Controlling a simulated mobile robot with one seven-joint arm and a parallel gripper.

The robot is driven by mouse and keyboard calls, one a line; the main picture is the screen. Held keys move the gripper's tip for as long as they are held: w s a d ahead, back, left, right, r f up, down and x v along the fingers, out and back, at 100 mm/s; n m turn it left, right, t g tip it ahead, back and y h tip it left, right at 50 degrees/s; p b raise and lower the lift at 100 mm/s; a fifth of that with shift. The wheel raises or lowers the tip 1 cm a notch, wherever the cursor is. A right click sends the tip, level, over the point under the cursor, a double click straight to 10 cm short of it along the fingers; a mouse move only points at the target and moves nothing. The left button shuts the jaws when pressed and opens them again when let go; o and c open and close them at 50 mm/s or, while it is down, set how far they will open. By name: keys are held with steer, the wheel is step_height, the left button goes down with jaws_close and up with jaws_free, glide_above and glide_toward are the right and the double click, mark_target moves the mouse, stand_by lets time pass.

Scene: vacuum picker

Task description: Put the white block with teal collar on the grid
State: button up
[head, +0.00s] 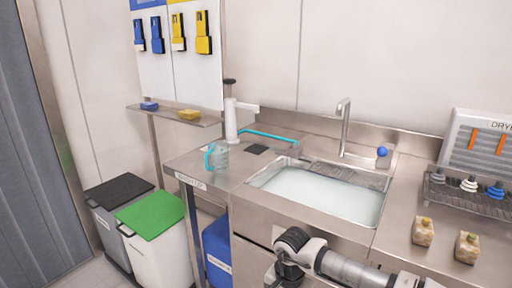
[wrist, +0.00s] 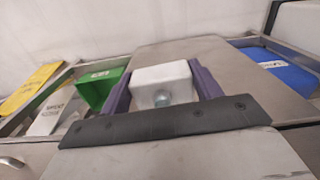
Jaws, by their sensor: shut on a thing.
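In the wrist view my gripper (wrist: 161,80) has its two purple fingers closed on the sides of a white block (wrist: 160,75). In the head view my arm crosses the bottom edge, in front of the sink, and the block cannot be made out there. A metal wire grid (head: 345,173) lies across the back of the water-filled sink (head: 320,195). A wire rack (head: 468,196) stands on the right counter. I cannot tell which one the task means.
A white upright device (head: 231,118) and a clear jug with teal handle (head: 219,157) stand on the left counter. A tap (head: 345,128) rises behind the sink. Bins, one green-lidded (head: 150,211), stand at left.

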steer(key=a+f+n, duration=0.3)
steer(key=a+f, duration=0.1)
steer(key=f, duration=0.9)
steer(key=a+f+n, duration=0.3)
steer(key=a+f, duration=0.1)
steer(key=f, duration=0.9)
steer(key=w+r, duration=0.4)
steer(key=r, duration=0.1)
steer(key=shift+w+d, duration=0.15)
steer(key=shift+w, duration=0.1)
steer(key=shift+d, duration=0.1)
